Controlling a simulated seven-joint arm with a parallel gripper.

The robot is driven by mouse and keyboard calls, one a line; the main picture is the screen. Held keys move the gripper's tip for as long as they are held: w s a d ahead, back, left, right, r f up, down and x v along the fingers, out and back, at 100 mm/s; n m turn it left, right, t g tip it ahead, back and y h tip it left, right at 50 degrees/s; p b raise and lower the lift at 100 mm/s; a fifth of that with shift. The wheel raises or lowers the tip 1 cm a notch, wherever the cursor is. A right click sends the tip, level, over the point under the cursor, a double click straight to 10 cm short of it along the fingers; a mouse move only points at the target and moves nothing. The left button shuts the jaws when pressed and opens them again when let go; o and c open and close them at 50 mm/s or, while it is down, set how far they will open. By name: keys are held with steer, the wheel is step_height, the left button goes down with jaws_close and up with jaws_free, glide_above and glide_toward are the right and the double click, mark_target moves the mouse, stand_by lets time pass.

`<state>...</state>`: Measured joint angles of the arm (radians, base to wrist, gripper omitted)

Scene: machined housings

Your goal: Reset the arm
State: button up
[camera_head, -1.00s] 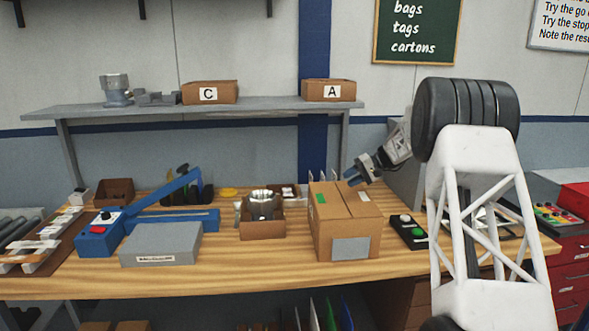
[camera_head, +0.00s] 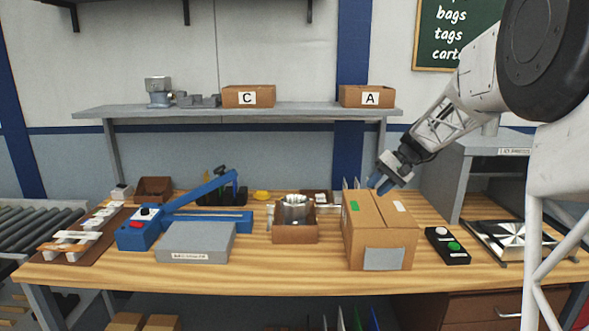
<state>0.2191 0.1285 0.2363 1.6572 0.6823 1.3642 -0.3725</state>
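My gripper (camera_head: 380,186) is at the end of my white arm, which comes in from the upper right. Its blue fingers point down and left, just above or behind the right rear part of a closed cardboard carton (camera_head: 381,228). Whether it touches the carton cannot be told. The fingers are small here and their gap is unclear. Nothing is seen held in them.
On the wooden bench (camera_head: 300,273) stand an open box with a metal housing (camera_head: 294,209), a grey block (camera_head: 197,242), a blue lever device (camera_head: 147,229), a button box (camera_head: 447,246) and a metal plate device (camera_head: 508,241). A shelf (camera_head: 300,109) holds boxes C and A.

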steer(key=s+a+r+h, duration=0.1)
steer(key=s+a+h, duration=0.15)
steer(key=s, duration=0.95)
steer(key=s+a+r+h, duration=0.1)
steer(key=s+a+h, duration=0.15)
steer(key=s, duration=0.95)
steer(key=s+f+t+h, duration=0.1)
steer(key=s+f, duration=0.2)
steer(key=s, duration=0.9)
steer(key=s+f+t+h, duration=0.1)
steer(key=s+f, duration=0.3)
steer(key=s, duration=0.7)
steer(key=shift+s+a+f+n+t+h, duration=0.15)
steer(key=shift+s+a+n+t+h, duration=0.15)
steer(key=shift+s+t+h, duration=0.15)
steer(key=shift+w, duration=0.1)
